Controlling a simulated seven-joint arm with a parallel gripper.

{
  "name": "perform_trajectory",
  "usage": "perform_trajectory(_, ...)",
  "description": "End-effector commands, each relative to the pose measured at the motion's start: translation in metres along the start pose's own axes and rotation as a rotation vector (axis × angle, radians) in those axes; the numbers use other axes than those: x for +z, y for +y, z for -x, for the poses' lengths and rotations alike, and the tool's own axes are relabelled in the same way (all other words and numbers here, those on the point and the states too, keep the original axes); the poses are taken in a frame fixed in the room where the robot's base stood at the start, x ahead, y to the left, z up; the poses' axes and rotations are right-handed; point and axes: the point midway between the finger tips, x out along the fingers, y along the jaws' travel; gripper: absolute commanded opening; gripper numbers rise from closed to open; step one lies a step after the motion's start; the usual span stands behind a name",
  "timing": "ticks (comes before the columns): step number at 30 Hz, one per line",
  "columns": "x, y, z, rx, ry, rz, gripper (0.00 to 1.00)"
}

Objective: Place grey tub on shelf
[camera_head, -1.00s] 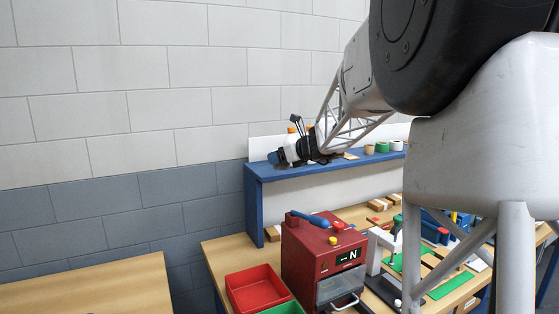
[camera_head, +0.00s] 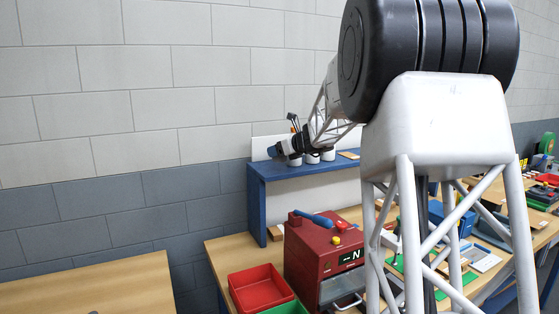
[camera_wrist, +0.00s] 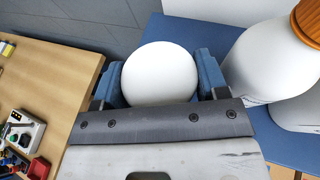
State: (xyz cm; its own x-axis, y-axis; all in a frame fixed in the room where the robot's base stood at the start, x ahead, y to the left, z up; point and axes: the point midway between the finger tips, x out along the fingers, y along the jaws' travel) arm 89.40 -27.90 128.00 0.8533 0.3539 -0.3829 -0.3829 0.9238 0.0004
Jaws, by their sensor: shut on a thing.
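My gripper (camera_wrist: 159,68) has its two blue fingers on either side of a pale, round-topped tub (camera_wrist: 158,76) and is shut on it. In the wrist view, the blue shelf (camera_wrist: 178,30) lies behind and to the right of the tub. I cannot tell whether the tub's base touches the shelf. In the head view, my gripper (camera_head: 280,152) is at the left end of the blue shelf (camera_head: 285,172), just above its top. The held tub is hard to tell apart there.
White containers (camera_head: 312,158) stand close on the right; in the wrist view one large white container (camera_wrist: 265,62) has an orange-brown lid (camera_wrist: 308,22). Below are a red machine (camera_head: 318,250), a red bin (camera_head: 258,288) and a wooden bench (camera_wrist: 50,75). The grey wall (camera_head: 130,215) is behind.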

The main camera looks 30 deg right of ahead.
Motion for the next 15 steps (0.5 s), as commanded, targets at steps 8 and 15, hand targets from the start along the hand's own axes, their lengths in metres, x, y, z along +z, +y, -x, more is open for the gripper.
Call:
perform_trajectory(8,0.0009,-0.0006,-0.0006,0.000,-0.001,0.001,0.41)
perform_trajectory(15,-0.0074,-0.0006,-0.0040,0.000,0.001,-0.001,0.41)
